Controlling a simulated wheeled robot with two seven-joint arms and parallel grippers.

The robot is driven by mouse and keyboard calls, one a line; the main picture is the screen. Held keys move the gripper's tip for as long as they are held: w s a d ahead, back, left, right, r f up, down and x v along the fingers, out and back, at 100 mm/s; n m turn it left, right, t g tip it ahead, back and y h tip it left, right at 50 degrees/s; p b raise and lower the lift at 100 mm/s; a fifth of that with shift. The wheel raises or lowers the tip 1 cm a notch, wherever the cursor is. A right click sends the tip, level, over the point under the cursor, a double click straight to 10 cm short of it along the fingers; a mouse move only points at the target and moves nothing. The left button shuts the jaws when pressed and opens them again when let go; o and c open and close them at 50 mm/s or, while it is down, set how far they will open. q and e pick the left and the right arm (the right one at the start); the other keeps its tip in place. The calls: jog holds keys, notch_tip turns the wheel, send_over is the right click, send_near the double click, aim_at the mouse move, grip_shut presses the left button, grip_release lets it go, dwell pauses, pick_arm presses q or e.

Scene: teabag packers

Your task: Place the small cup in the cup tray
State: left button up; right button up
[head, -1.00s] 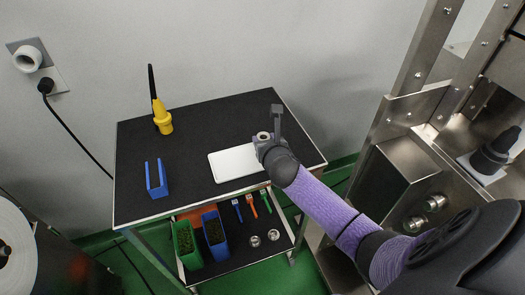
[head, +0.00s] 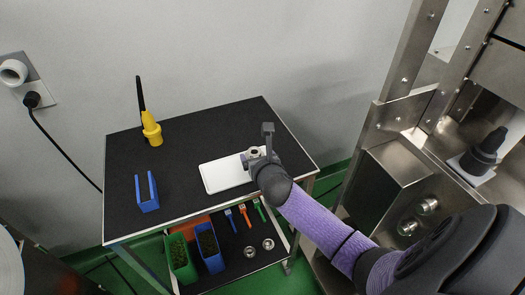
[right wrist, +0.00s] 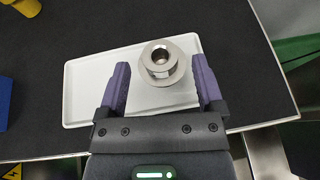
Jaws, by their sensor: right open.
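The small cup (right wrist: 160,63) is a shiny round metal piece with a wide rim and a dark hollow. In the right wrist view it stands at the upper right part of the white cup tray (right wrist: 88,85) and appears to rest on it. The cup tray also shows in the head view (head: 220,178), with the cup (head: 254,151) at its right end. My right gripper (right wrist: 161,66) is open, with one purple finger on each side of the cup and visible gaps between. In the head view my right gripper (head: 258,153) partly covers the cup. My left gripper is out of view.
The black cart top (head: 190,135) also bears a yellow tool (head: 151,130) and a blue holder (head: 147,193). Green (head: 179,252) and blue (head: 209,248) bins, brushes and two metal cups (head: 250,252) sit on the lower shelf. A steel machine (head: 400,180) stands at right.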

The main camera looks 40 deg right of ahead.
jog(key=p+v, duration=0.4)
jog(key=v, duration=0.7)
jog(key=s+a+f+m+g+y, duration=0.1)
jog(key=s+f+m+g, duration=0.1)
jog(key=s+f+m, duration=0.3)
jog(key=s+f+m+g, duration=0.1)
jog(key=f+m+g, duration=0.1)
jog(key=f, duration=0.5)
jog(key=s+a+f+m+g+y, duration=0.1)
jog(key=s+f+m, duration=0.25)
jog(key=f, duration=0.25)
jog(key=s+a+f+m+g, duration=0.2)
jog(key=s+f+m, duration=0.2)
jog(key=s+m, duration=0.2)
jog(key=s+a+f+m+g+y, duration=0.1)
jog(key=s+f+m, duration=0.3)
jog(key=s, duration=0.5)
jog(key=s+a+f+m+g+y, duration=0.1)
jog(key=s+a+f+m+g, duration=0.2)
jog(key=s+m, duration=0.5)
jog(key=shift+f+m+g, duration=0.45)
jog(key=shift+f+g, duration=0.05)
jog(key=shift+f, duration=0.5)
jog(key=shift+s, duration=0.15)
